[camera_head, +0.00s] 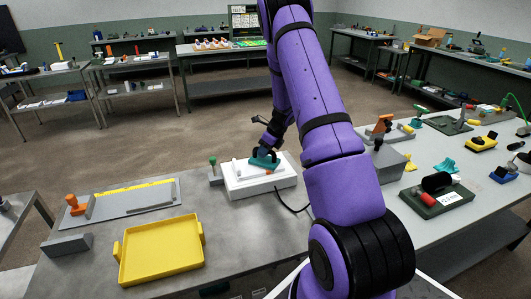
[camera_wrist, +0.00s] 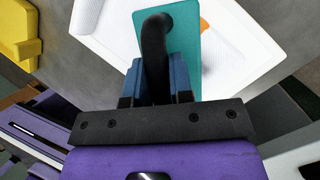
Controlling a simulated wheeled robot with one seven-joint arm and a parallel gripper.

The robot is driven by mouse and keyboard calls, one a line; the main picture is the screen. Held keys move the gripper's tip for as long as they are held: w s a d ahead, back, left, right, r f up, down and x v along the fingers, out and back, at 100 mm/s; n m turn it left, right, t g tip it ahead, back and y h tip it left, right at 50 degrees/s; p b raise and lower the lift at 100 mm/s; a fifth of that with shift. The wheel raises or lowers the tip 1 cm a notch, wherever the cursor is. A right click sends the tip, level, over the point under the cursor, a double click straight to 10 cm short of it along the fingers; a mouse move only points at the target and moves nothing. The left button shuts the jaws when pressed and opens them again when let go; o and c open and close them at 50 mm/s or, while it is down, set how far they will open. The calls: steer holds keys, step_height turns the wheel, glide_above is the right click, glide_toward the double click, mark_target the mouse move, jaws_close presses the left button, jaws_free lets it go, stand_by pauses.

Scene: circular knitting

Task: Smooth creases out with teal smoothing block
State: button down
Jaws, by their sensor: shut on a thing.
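The teal smoothing block (camera_head: 265,160) is at the white base (camera_head: 262,188) near the middle of the table in the head view. The block also shows in the wrist view (camera_wrist: 188,50), with a black curved handle (camera_wrist: 154,40) on it. My gripper (camera_head: 268,148) is shut on this handle; in the wrist view its blue fingers (camera_wrist: 160,78) close around it. White ribbed fabric (camera_wrist: 112,22) lies under and beside the block. Whether the block touches the fabric, and any creases, I cannot tell. Part of the fabric is hidden by the block and gripper.
A yellow tray (camera_head: 160,250) and a grey board with a yellow strip (camera_head: 125,199) lie left of the base. A small grey stand with a green knob (camera_head: 214,172) is close on its left. A grey box (camera_head: 381,163) and a dark green device (camera_head: 437,195) stand to the right.

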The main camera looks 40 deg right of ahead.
steer(key=c, duration=1.3)
jaws_free()
steer(key=shift+r, duration=0.35)
jaws_close()
steer(key=shift+s+d, duration=0.2)
steer(key=shift+d, duration=1)
steer(key=shift+w+a, duration=0.1)
steer(key=shift+a, duration=0.05)
